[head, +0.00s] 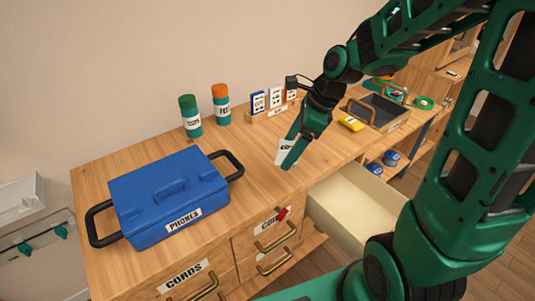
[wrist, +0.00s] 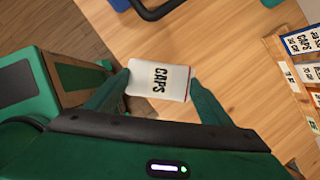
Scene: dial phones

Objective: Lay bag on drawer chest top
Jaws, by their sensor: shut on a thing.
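A small white bag labelled CAPS (wrist: 158,82) is between the two fingers of my gripper (wrist: 157,88) in the wrist view. The fingers are shut on its two sides. In the head view, the bag (head: 283,150) shows partly behind my green gripper (head: 291,157). Both are over the wooden drawer chest top (head: 250,200), right of the blue box. I cannot tell whether the bag touches the wood.
A blue PHONES box (head: 165,195) with black handles stands left. Green-capped (head: 190,116) and orange-capped (head: 221,104) bottles and a card rack (head: 270,110) stand behind. A yellow packet (head: 351,123) and grey tray (head: 385,112) are right. A drawer (head: 350,210) is open.

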